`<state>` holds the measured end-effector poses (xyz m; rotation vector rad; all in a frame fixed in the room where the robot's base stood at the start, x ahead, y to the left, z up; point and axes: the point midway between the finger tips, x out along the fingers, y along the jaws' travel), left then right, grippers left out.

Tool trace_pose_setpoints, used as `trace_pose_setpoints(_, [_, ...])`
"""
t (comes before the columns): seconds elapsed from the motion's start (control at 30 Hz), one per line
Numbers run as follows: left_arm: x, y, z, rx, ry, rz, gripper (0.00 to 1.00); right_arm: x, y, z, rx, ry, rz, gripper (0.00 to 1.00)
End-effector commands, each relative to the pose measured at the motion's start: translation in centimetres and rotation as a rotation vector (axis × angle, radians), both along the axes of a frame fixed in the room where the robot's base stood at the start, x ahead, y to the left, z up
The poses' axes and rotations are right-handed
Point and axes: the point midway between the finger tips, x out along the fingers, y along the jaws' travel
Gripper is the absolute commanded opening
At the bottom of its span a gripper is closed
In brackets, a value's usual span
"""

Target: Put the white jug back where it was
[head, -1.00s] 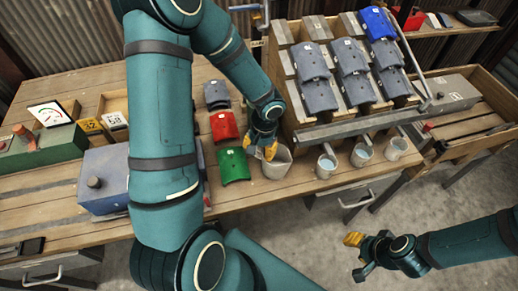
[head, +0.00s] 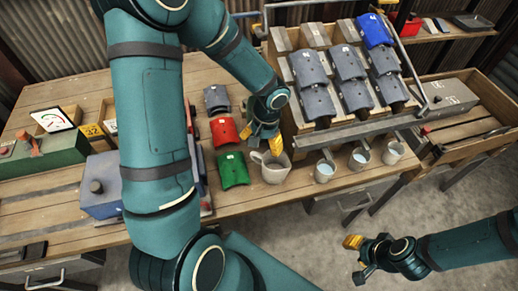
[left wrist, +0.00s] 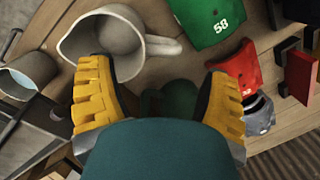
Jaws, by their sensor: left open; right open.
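The white jug (head: 276,171) stands upright on the wooden bench, right of a green curved piece, with its handle toward the left. In the left wrist view the jug (left wrist: 107,38) shows its open mouth and its handle, beyond the fingertips and toward the left finger. My left gripper (head: 262,138) is open and empty, just behind and above the jug; its spread yellow fingers also show in the left wrist view (left wrist: 160,85). I cannot tell whether a finger touches the jug. My right gripper (head: 354,255) is open and empty over the floor, in front of the bench.
Several cups with bluish contents, including one cup (head: 324,171), stand in a row right of the jug, below the sloped rack (head: 345,127). The green piece (head: 233,171), a red piece (head: 224,131) and a grey piece (head: 216,98) lie left of my left gripper.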

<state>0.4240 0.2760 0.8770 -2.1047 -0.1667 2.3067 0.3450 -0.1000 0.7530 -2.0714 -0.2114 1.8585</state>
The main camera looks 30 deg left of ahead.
Motion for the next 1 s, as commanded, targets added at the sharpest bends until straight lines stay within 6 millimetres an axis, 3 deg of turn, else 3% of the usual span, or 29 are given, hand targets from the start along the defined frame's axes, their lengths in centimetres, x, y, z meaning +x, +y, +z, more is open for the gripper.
trace_pose_setpoints(0.1, [0.3,-0.2,2.8,0.001,-0.003,0.002,0.78,-0.1,0.0,0.9,0.000,0.003,0.001,0.41])
trace_pose_setpoints(0.37, [0.5,-0.4,5.9,0.000,0.000,0.001,0.78,0.1,0.0,1.5,0.000,-0.002,-0.003,0.41])
trace_pose_setpoints(1.0, [0.6,-0.5,6.3,0.000,0.002,0.001,0.78,0.1,0.0,1.5,-0.001,-0.003,-0.004,0.41])
